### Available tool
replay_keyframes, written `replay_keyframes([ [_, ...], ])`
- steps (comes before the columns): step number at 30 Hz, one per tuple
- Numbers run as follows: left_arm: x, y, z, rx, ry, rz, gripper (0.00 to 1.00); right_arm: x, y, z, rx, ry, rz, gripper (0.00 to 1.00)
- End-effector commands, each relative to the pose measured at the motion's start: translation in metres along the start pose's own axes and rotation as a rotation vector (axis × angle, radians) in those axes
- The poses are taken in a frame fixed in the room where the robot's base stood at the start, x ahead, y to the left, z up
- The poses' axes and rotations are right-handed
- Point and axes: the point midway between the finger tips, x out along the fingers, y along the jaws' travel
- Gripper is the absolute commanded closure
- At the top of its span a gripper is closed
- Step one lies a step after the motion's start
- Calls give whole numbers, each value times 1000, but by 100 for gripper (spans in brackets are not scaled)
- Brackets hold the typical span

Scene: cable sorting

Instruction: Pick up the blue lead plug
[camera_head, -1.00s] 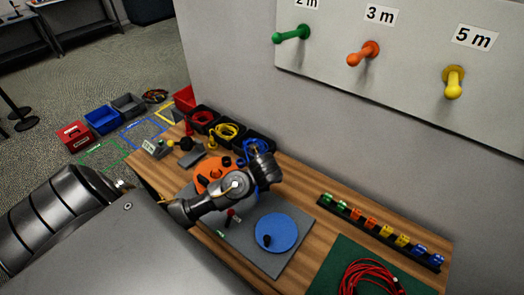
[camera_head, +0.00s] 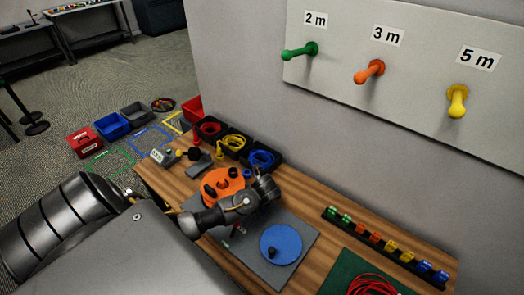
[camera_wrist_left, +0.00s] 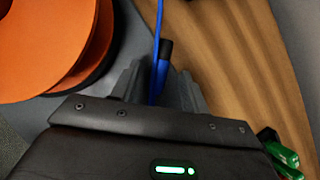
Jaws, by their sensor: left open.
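My left gripper (camera_head: 268,189) is over the workbench, beside the orange disc (camera_head: 224,186). In the left wrist view its two fingers (camera_wrist_left: 158,90) are open and apart. A thin blue lead (camera_wrist_left: 159,18) runs down between the fingers. A black plug (camera_wrist_left: 166,48) is by the lead, just beyond the fingertips and slightly right of the middle; I cannot tell whether the fingers touch it. In the head view the gripper hides this plug. A coiled blue lead (camera_head: 262,158) lies in a black bin behind the gripper. My right gripper is not in view.
A blue disc (camera_head: 281,244) lies on a grey mat (camera_head: 303,232). A rack of coloured connectors (camera_head: 388,247) and a red cable (camera_head: 372,285) on a green mat are to the right. The orange disc stands close left of the fingers in the wrist view.

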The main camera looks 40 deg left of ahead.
Motion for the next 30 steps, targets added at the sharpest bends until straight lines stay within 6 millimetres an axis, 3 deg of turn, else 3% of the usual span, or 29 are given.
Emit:
replay_keyframes([
  [4, 12, 0, 0, -1, 1, 0, 55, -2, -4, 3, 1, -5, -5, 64],
  [11, 14, 0, 0, 0, -1, -1, 55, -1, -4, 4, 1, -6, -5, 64],
  [21, 14, 0, 0, 0, -1, -1, 98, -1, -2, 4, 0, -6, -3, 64],
  [30, 13, 0, 1, -1, -1, -1, 100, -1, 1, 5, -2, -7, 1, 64],
])
